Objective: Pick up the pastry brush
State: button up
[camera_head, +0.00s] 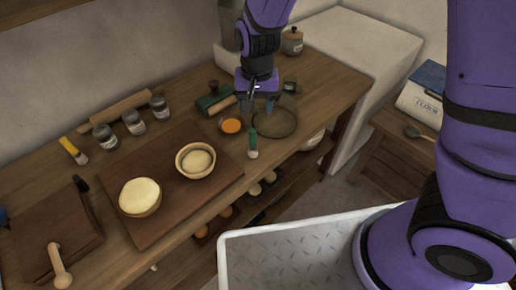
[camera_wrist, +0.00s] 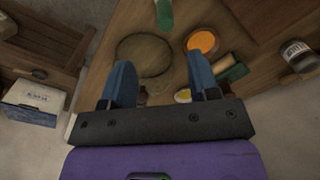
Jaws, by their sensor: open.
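Two brush-like tools lie on the wooden counter, and I cannot tell for certain which is the pastry brush. One has a green handle (camera_head: 252,143) and a pale end, beside the glass bowl (camera_head: 281,131); its green handle shows at the top of the wrist view (camera_wrist: 164,14). The other has a yellow handle (camera_head: 69,148) and a pale end, at the far left near the jars. My gripper (camera_head: 260,105) is open above the counter, by the back of the glass bowl. In the wrist view its blue fingers (camera_wrist: 162,82) are apart with nothing held between them.
An orange-filled dish (camera_head: 231,126) and a green object (camera_head: 207,104) stand left of my gripper. A cutting board (camera_head: 160,218) holds two bowls of dough. Several jars (camera_head: 134,122) and a rolling pin (camera_head: 120,108) line the back. A lidded pot (camera_head: 292,41) stands at the far end.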

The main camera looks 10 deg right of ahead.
aim_at(252, 138)
jog(key=shift+s+a+f, duration=0.1)
jog(key=shift+a+f, duration=0.05)
jog(key=shift+f, duration=0.35)
jog(key=shift+s+a+f, duration=0.1)
jog(key=shift+a+f, duration=0.05)
jog(key=shift+f, duration=0.35)
notch_tip(252, 138, down, 6)
jog(key=shift+w+r, duration=0.1)
jog(key=shift+w+a+f, duration=0.1)
jog(key=shift+a+f, duration=0.05)
jog(key=shift+f, duration=1.1)
jog(key=shift+w+a+f, duration=0.1)
jog(key=shift+f, duration=1.15)
jog(key=shift+c, duration=0.4)
jog(key=c, duration=0.9)
